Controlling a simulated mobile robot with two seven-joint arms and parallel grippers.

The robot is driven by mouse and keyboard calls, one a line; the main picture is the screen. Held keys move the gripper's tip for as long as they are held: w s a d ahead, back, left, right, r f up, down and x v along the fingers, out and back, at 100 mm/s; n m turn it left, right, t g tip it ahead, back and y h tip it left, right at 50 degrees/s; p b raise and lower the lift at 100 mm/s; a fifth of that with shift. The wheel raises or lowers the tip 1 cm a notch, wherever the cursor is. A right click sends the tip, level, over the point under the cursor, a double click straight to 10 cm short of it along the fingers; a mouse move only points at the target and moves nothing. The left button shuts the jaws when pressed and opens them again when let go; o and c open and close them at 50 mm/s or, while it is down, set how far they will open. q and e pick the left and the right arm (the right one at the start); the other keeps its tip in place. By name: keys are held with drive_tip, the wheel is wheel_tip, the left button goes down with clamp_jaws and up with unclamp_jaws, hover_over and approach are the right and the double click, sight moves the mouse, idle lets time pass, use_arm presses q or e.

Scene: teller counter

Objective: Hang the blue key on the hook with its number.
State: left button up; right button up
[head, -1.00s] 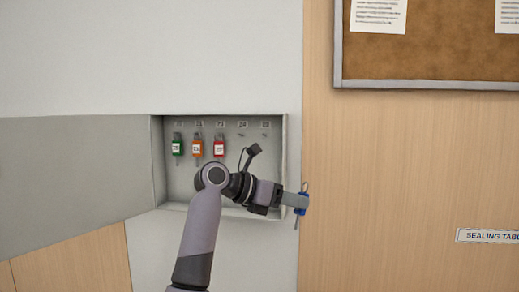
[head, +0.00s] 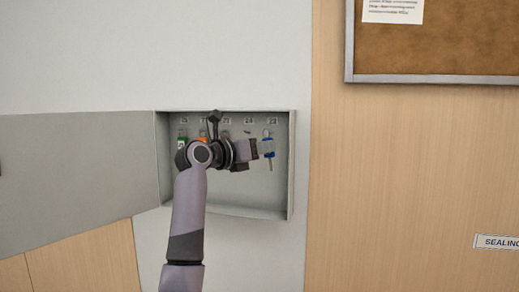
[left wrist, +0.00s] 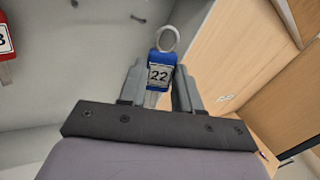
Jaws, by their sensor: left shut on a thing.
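The blue key (head: 269,154) has a blue tag with a ring on top and a shaft hanging below. In the left wrist view the tag (left wrist: 161,70) reads 22. My left gripper (head: 262,148) is shut on the tag and holds the key upright at the right side of the open key cabinet (head: 240,212). The ring is just below the rightmost number label (head: 272,121), which is too small to read surely. I cannot tell whether the ring touches a hook. A bare hook (left wrist: 138,19) shows left of the key in the left wrist view. My right gripper is not in view.
A green key (head: 182,142) and an orange key (head: 203,138) hang at the cabinet's left, partly behind my arm. A red key (left wrist: 5,40) shows in the left wrist view. The cabinet door (head: 80,170) stands open to the left. The cabinet's right wall (head: 292,165) is close to the key.

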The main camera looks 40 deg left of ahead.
use_arm(q)
drive_tip(key=shift+w+a+f, duration=0.2)
drive_tip(key=shift+w+a, duration=0.35)
drive_tip(key=shift+w, duration=0.45)
drive_tip(key=shift+w+a+f, duration=0.15)
drive_tip(key=shift+w+a, duration=0.4)
drive_tip(key=shift+w, duration=0.45)
drive_tip(key=shift+w+a+f, duration=0.2)
drive_tip(key=shift+w+a, duration=0.35)
drive_tip(key=shift+w, duration=0.45)
drive_tip(key=o, duration=1.1)
drive_tip(key=shift+r, duration=0.1)
drive_tip(key=shift+s+a, duration=0.1)
drive_tip(key=shift+s, duration=0.1)
drive_tip(key=shift+s, duration=0.25)
drive_tip(key=s+b, duration=0.2)
drive_tip(key=s, duration=0.4)
drive_tip(key=shift+s, duration=0.15)
